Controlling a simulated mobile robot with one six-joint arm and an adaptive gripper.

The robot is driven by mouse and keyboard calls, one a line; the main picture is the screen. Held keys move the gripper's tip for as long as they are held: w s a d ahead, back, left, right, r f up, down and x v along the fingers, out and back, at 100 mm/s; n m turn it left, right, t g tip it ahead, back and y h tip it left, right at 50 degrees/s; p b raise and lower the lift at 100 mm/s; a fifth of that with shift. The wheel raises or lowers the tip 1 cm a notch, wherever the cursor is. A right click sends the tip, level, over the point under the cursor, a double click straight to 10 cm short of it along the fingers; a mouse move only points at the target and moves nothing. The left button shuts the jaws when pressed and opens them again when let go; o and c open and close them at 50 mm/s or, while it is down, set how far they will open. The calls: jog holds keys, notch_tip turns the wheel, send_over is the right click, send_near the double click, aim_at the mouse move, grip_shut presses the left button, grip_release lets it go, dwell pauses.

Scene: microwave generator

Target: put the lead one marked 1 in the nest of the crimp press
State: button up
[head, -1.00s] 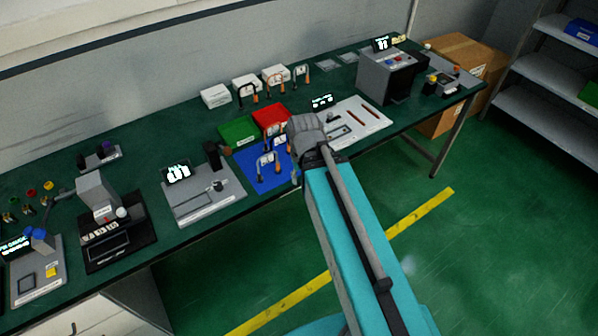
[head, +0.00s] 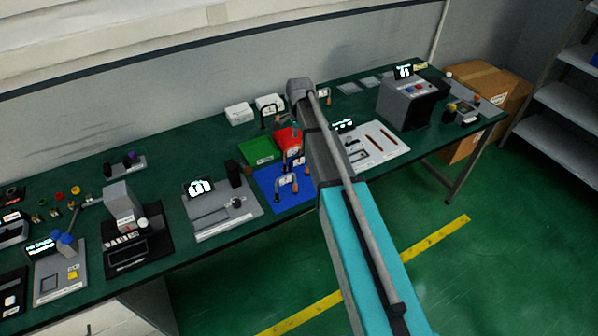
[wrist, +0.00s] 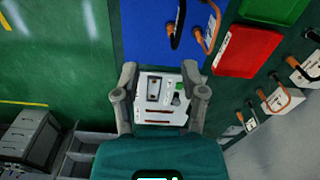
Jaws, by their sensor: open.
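My gripper (wrist: 160,72) is open in the wrist view, with nothing between its fingers; a white fixture plate shows far below them. In the head view my arm hides most of it, around the red tray. Small leads with black and orange ends stand on the blue mat (head: 269,198), among them a front lead (head: 286,181). More leads stand by the white boxes at the back, including one lead (head: 271,113). The markings are too small to read, so I cannot tell which lead is 1. A grey press-like block (head: 119,203) with a side lever, perhaps the crimp press, stands left; its nest is unclear.
A green tray (head: 259,150) and a red tray (head: 285,138) lie behind the blue mat. A grey fixture (head: 215,218) stands left of it, a white tool board (head: 376,146) right. Bare bench lies behind the left devices.

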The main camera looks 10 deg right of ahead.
aim_at(297, 157)
jog(key=w, duration=0.1)
jog(key=w+m, duration=0.1)
jog(key=w, duration=0.1)
jog(key=shift+w+a+r+m, duration=0.15)
jog(key=shift+w+r+m, duration=0.15)
jog(key=shift+m, duration=0.1)
notch_tip(297, 157, down, 9)
jog(key=b, duration=0.8)
jog(key=shift+r, duration=0.15)
dwell(0.4)
jog(key=shift+s+f+b, duration=0.15)
jog(key=shift+f+b, duration=2.45)
jog(key=shift+b, duration=0.15)
grip_shut()
